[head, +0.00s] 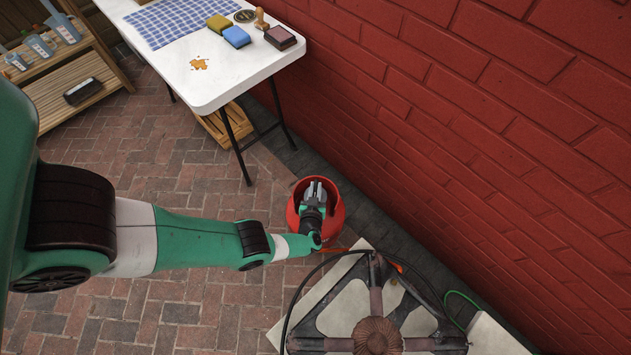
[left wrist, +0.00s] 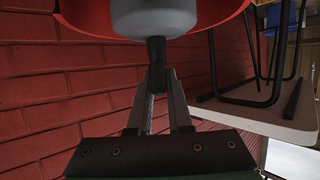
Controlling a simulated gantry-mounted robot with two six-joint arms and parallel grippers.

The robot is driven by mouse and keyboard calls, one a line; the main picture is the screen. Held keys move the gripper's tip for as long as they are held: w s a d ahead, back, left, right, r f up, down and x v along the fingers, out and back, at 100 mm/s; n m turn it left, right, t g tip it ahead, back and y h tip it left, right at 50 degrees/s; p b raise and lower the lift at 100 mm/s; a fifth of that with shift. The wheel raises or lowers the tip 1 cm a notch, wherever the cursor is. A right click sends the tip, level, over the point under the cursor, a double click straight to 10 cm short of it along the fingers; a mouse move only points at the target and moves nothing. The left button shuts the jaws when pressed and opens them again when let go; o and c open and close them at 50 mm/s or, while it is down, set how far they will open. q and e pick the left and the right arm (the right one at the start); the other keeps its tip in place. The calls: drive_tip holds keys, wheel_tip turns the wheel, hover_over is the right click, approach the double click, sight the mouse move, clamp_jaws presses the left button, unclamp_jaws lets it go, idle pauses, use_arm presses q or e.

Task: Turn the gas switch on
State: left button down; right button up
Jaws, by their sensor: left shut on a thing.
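A red gas bottle (head: 337,216) stands on the brick paving by the wall, and its red collar shows at the top of the left wrist view (left wrist: 85,17). Inside the collar is a rounded grey fitting (left wrist: 155,15) with a small dark switch (left wrist: 156,50) sticking out of it. My left gripper (head: 316,187) reaches over the bottle's open top. In the left wrist view its fingers (left wrist: 158,78) close together on the dark switch. Which way the switch is turned cannot be told. My right gripper is not in view.
A burner stand (head: 377,335) with a round burner and a black hose is right in front of the bottle. A white folding table (head: 210,85) with sponges and a stamp stands behind. A red brick wall (head: 500,120) closes the right side. Wooden shelves (head: 75,80) stand far left.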

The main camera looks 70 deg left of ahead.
use_arm(q)
drive_tip(key=shift+w+r, duration=0.1)
drive_tip(key=shift+r, duration=0.1)
drive_tip(key=c, duration=0.9)
unclamp_jaws()
drive_tip(key=shift+o, duration=0.3)
drive_tip(key=shift+f, duration=0.1)
drive_tip(key=p+v, duration=0.5)
drive_tip(key=v, duration=0.6)
drive_tip(key=shift+s+d+p, duration=0.25)
drive_tip(key=shift+s+p, duration=0.05)
drive_tip(key=shift+p, duration=0.1)
